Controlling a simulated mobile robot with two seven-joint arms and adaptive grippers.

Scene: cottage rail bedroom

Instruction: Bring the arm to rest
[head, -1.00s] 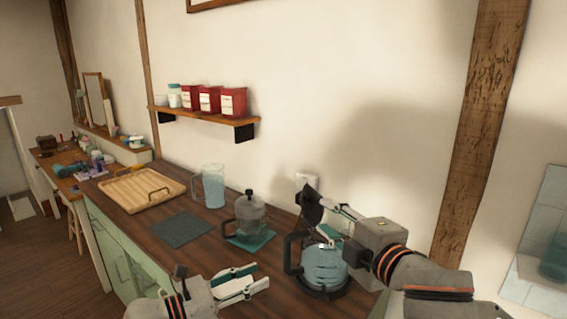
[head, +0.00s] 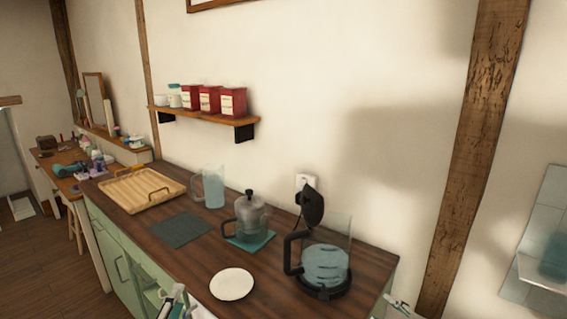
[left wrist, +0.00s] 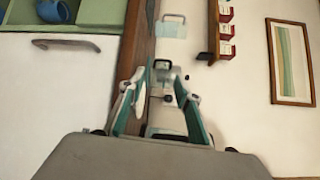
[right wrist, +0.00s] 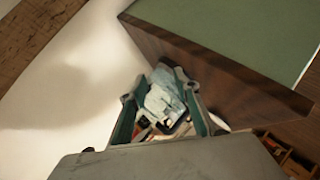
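My left gripper (head: 176,301) is low at the front edge of the counter, left of a white plate (head: 232,284). In the left wrist view its fingers (left wrist: 162,85) stand apart with nothing visibly held. My right gripper (head: 401,307) shows only partly at the bottom, right of the counter's end. In the right wrist view its fingers (right wrist: 158,88) are apart; a pale blue shape shows between them, seemingly beyond. Both grippers are clear of the glass kettle (head: 326,267), which stands on the counter with bluish contents and its black lid (head: 312,206) raised.
The wooden counter (head: 284,260) holds a french press (head: 250,216) on a teal mat, a glass jug (head: 210,188), a dark mat (head: 181,230) and a wooden tray (head: 142,190). A wall shelf (head: 205,116) carries red canisters. A wooden post (head: 474,160) stands at right.

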